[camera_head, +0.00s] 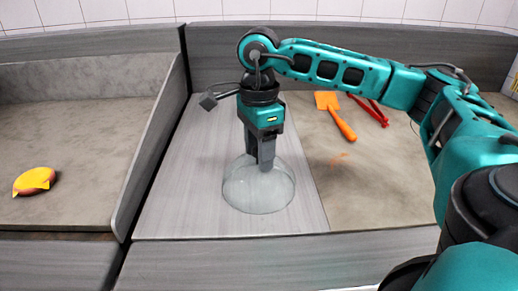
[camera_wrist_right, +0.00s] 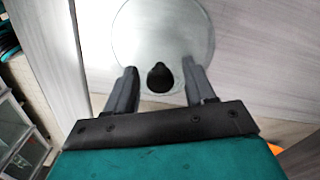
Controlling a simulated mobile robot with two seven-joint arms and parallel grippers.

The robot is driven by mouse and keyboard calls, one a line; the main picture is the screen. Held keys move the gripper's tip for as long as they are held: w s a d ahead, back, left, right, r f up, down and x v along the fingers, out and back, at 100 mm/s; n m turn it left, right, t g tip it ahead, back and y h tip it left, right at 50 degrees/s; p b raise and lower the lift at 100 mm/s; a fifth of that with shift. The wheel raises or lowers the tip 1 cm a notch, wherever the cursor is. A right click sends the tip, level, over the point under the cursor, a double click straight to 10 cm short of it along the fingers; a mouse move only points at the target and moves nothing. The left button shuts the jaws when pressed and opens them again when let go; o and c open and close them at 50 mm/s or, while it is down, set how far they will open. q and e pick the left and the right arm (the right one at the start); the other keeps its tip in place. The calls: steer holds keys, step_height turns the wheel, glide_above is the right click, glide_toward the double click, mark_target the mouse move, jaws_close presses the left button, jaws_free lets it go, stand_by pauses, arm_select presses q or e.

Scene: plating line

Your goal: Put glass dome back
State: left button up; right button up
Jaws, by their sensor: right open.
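The glass dome (camera_head: 258,194) is clear and stands on the light grey wood-look panel at the middle of the counter. In the right wrist view the dome (camera_wrist_right: 150,25) shows as a pale disc with a black knob (camera_wrist_right: 160,77). My right gripper (camera_head: 265,165) points down over the top of the dome. In the right wrist view its two fingers (camera_wrist_right: 162,80) are apart, one on each side of the knob, with visible gaps. The fingers hide the knob in the head view. My left gripper is in neither view.
An orange spatula (camera_head: 338,117) and red tongs (camera_head: 371,112) lie behind and right of the dome. The panel around the dome is clear.

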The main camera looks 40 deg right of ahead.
steer(key=shift+r, duration=0.6)
arm_select(q)
steer(key=p, duration=0.1)
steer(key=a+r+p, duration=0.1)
steer(key=p, duration=0.1)
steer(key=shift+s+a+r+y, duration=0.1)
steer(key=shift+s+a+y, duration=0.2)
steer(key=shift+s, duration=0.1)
arm_select(e)
step_height(320, 180, up, 11)
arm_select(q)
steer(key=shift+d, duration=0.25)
